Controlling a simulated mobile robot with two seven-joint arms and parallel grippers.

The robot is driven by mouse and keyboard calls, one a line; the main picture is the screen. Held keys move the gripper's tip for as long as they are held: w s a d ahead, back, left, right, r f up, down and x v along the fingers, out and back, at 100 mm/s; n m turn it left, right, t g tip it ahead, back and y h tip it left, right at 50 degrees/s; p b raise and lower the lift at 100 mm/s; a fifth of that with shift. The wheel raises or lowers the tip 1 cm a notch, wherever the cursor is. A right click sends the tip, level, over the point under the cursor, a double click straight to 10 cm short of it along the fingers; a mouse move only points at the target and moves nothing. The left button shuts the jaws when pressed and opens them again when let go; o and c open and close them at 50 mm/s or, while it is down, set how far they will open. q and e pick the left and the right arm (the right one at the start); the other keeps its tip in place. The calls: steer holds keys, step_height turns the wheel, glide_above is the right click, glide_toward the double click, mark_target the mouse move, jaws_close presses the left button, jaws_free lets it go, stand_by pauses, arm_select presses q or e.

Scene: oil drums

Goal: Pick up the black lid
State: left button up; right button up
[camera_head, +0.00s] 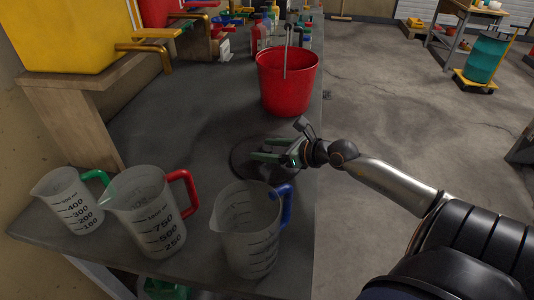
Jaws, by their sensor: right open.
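The black lid (242,168) is a dark round disc lying flat on the grey workbench, behind the blue-handled jug. My right gripper (256,150) reaches in from the right over the lid, with its two fingers apart and pointing left. The fingers and wrist cover part of the lid's right side. I cannot tell whether the fingers touch the lid. My left gripper is not in view.
Three measuring jugs, green-handled (72,203), red-handled (150,215) and blue-handled (250,235), stand along the bench's near edge. A red bucket (287,85) stands behind the lid. A yellow drum (65,35) sits on a wooden stand (75,110) at left.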

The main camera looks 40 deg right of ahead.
jaws_close()
stand_by(0.6)
